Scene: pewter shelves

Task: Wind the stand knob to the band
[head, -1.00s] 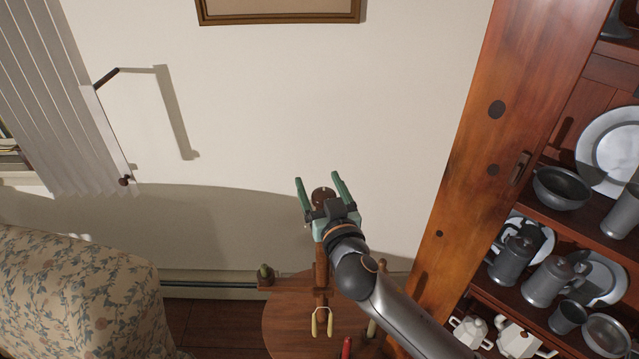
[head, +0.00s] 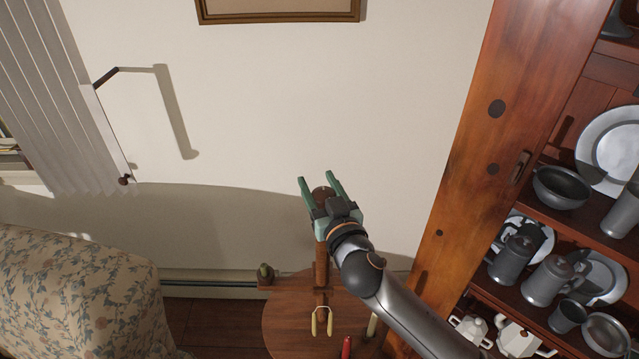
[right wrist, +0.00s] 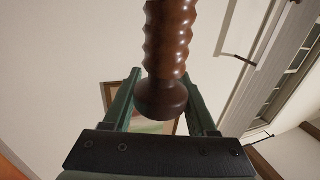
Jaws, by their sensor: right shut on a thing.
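The stand knob (head: 322,194) is a dark brown round wooden piece at the top of an upright wooden post (head: 320,262). My right gripper (head: 320,180), with green fingers, is shut on the knob, one finger on each side. In the right wrist view the ridged brown wooden shaft with its flared end (right wrist: 162,100) shows between the two fingers (right wrist: 158,88). I cannot make out the band in either view. The gripper body hides part of the post. My left gripper is not in view.
The post rises from a round wooden top (head: 285,325) holding a yellow-handled tool (head: 314,324), a red item (head: 346,347) and a pale candle-like item (head: 371,326). A pewter cupboard (head: 470,150) is right, a floral armchair (head: 75,290) left.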

